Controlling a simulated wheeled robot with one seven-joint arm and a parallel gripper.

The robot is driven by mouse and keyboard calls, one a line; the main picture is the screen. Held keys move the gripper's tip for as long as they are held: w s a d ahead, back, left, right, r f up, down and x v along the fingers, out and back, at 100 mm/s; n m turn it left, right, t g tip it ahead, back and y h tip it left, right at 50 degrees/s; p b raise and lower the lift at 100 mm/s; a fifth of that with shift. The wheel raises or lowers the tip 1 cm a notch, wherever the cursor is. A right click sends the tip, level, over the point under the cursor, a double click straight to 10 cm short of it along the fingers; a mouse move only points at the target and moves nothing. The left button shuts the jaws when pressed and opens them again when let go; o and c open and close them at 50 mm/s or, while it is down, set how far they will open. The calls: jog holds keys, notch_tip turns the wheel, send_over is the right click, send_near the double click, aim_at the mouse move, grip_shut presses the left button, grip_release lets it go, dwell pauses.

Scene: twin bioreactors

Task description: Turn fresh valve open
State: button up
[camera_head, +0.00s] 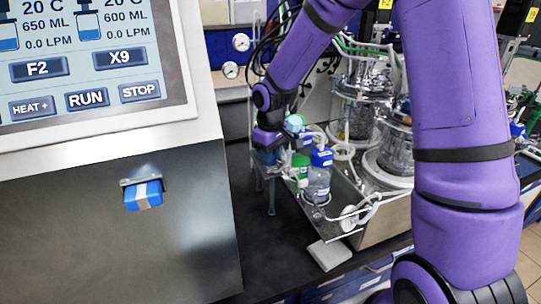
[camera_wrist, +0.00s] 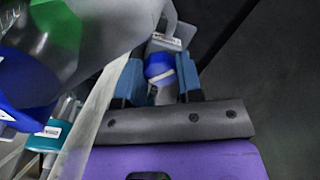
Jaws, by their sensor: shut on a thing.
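In the wrist view my gripper (camera_wrist: 159,66) has its two blue fingers on either side of a blue knob with a white stripe (camera_wrist: 160,72), which I take to be the fresh valve. The fingers are shut on it. A small grey plate with a label (camera_wrist: 166,43) sits just beyond the knob; its text is too small to read. In the head view my gripper (camera_head: 268,142) is at the left end of the bottle rack, and the knob is hidden there by the gripper and arm.
A blue block with a white stripe (camera_head: 143,195) sits on the front of the console (camera_head: 110,240) at left. Bottles with blue and green caps (camera_head: 318,180) stand right of my gripper, near glass vessels (camera_head: 392,145). A large bottle (camera_wrist: 75,50) is close at left in the wrist view.

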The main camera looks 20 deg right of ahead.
jog(key=n, duration=0.4)
jog(key=shift+d, duration=0.1)
jog(key=shift+w+n, duration=0.1)
jog(key=shift+n, duration=1.7)
jog(key=o, duration=0.9)
notch_tip(320, 180, up, 11)
jog(key=shift+f, duration=0.1)
